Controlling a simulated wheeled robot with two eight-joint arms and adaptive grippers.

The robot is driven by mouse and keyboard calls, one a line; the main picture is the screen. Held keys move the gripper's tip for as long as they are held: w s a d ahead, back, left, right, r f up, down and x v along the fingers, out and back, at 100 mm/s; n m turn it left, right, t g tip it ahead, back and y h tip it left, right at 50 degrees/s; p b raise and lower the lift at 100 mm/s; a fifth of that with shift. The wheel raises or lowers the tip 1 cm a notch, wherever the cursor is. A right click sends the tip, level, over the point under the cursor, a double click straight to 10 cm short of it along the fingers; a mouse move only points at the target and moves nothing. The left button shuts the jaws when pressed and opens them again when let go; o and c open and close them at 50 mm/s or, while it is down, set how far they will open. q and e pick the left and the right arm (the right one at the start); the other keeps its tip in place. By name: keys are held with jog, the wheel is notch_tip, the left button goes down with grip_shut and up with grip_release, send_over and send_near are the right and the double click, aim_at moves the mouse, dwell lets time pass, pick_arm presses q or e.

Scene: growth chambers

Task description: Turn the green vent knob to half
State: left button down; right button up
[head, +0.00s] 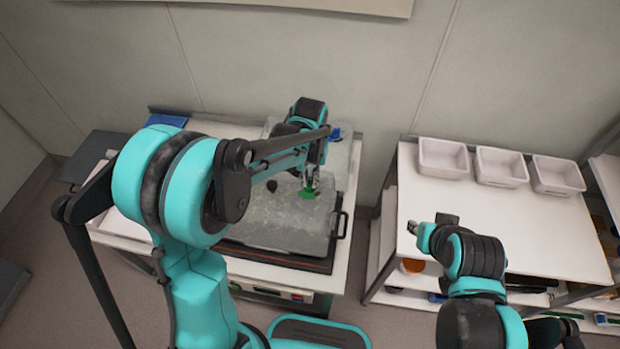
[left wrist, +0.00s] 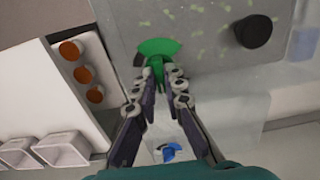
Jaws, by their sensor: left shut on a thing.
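The green vent knob (head: 307,194) is on the grey speckled top of the chamber (head: 283,222). In the left wrist view the green knob (left wrist: 157,60) sits between my fingertips, with a wider green fan-shaped part beyond them. My left gripper (head: 311,180) is shut on the knob from above; its fingers show in the left wrist view (left wrist: 165,78). The fingers hide part of the knob, and I cannot read its exact setting.
A black round knob (left wrist: 253,31) is beside the green one. A blue part (head: 335,133) is at the chamber's back, and a black handle (head: 341,223) is on its right side. Three white bins (head: 443,157) line the back of the right table (head: 530,225), whose middle is clear.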

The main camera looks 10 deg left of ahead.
aim_at(310, 182)
pick_arm(q)
jog(key=c, duration=1.6)
grip_release()
notch_tip(310, 182, up, 12)
